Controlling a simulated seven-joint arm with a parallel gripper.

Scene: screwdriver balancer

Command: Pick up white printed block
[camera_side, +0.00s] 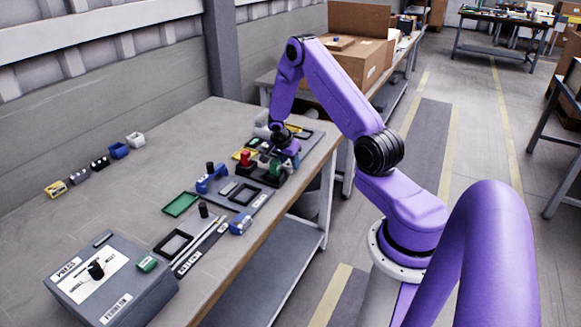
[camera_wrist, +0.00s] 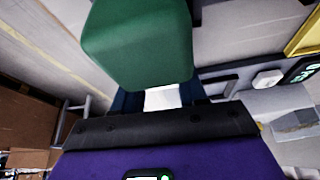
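A small white block (camera_side: 136,139) stands at the far end of a row of small blocks on the bench, left of my arm in the side view. Any print on it is too small to make out. My gripper (camera_side: 287,158) is low over the fixtures at the bench's right side, well apart from that block. In the wrist view a large green block (camera_wrist: 138,42) is close to the camera and covers part of the dark fingers. A bright white patch (camera_wrist: 162,97) shows between the fingers; I cannot tell what it is. I cannot tell whether the fingers grip anything.
The row also holds a blue block (camera_side: 118,150), a black block (camera_side: 100,163), a grey block (camera_side: 79,176) and a yellow block (camera_side: 55,188). A green tray (camera_side: 180,204) and a grey press box (camera_side: 110,285) stand nearer. The bench between row and fixtures is clear.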

